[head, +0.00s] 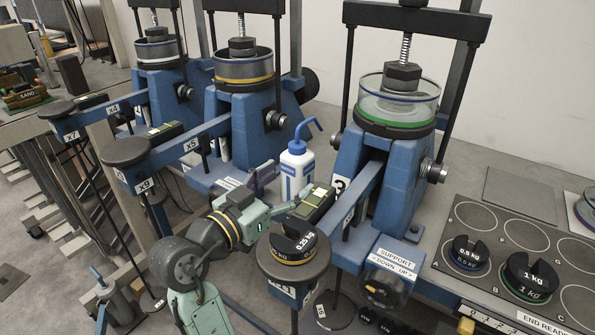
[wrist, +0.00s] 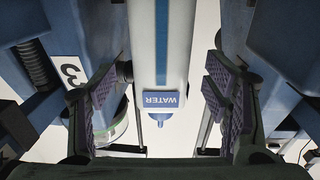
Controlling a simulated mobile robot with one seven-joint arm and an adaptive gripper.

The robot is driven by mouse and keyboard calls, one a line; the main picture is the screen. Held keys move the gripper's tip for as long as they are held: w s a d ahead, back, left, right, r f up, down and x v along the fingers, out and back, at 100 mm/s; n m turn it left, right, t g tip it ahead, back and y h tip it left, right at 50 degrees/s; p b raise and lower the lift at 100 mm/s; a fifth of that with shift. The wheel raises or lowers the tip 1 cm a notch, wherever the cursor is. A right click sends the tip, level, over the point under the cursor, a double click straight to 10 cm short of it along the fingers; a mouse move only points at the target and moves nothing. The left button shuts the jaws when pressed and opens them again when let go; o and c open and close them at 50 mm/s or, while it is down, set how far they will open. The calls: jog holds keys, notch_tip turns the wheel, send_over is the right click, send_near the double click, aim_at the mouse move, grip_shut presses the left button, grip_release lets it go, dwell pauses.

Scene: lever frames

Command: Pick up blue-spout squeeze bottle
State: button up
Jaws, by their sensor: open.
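The squeeze bottle (head: 296,171) is white with a blue bent spout, a blue stripe and a WATER label. It stands upright between two blue lever frames. My gripper (head: 274,193) is open in front of the bottle, with its fingers pointing towards it. In the wrist view the bottle (wrist: 172,45) appears upside down, centred between the two purple finger pads of my gripper (wrist: 161,88). Gaps show on both sides, so neither pad touches it. The spout's tip is out of the wrist view.
A blue lever frame (head: 393,192) stands close at right, another (head: 250,130) at left. A black 0.25 kg weight (head: 293,240) sits on a round lever pad in front, near my gripper. A weight tray (head: 470,218) lies at right.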

jog(key=p+x, duration=0.1)
jog(key=x, duration=0.3)
jog(key=shift+f, duration=0.1)
jog(key=shift+c, duration=0.4)
jog(key=c, duration=0.8)
